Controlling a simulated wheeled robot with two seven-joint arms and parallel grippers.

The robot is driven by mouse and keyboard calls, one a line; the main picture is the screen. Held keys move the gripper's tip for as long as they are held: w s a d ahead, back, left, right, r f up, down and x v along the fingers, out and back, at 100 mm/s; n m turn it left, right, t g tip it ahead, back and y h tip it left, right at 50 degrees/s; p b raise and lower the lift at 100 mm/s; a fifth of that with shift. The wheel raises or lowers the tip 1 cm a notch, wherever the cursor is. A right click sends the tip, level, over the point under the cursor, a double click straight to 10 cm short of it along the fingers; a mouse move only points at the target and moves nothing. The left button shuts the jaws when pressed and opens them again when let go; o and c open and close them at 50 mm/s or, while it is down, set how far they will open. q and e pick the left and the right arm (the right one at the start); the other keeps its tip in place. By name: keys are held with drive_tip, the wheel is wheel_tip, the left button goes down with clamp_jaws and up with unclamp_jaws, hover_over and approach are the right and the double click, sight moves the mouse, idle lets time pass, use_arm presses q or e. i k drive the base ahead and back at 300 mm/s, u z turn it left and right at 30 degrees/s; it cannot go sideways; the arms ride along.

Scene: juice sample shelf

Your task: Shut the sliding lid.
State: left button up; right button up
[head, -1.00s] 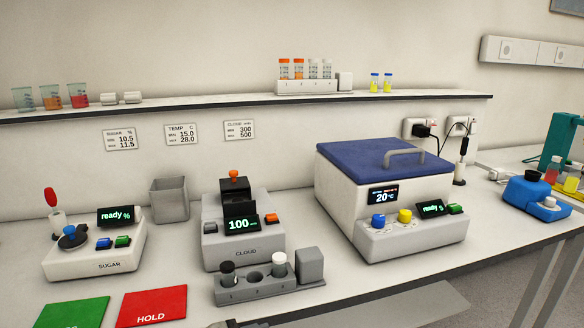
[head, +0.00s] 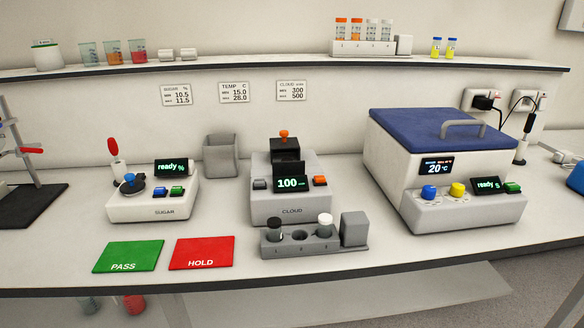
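The grey CLOUD meter (head: 262,205) stands at the middle of the bench. At its top back is a black block (head: 285,150) with an orange knob (head: 284,134); a dark part lies between it and the display (head: 291,183), which reads 100. I cannot tell how far this black part is open. To the right, a white bath box (head: 385,165) carries a blue lid (head: 425,130) with a grey handle (head: 463,128); the lid appears to cover the top, and the display reads 20 °C. Neither of my grippers is in view.
A grey vial rack (head: 300,248) with two capped vials stands right before the CLOUD meter. Green PASS (head: 129,256) and red HOLD (head: 202,253) mats lie at front left. The SUGAR meter (head: 153,208) and a grey bin (head: 221,156) stand left. A shelf (head: 250,62) runs above.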

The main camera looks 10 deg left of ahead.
sight(283, 144)
drive_tip(key=z, duration=0.3)
drive_tip(key=k, duration=0.35)
drive_tip(key=z, duration=0.85)
drive_tip(key=k, duration=0.85)
drive_tip(key=z, duration=0.4)
drive_tip(key=i, duration=1.7)
drive_tip(key=u, duration=1.8)
drive_tip(key=i, duration=0.7)
drive_tip(key=u, duration=0.8)
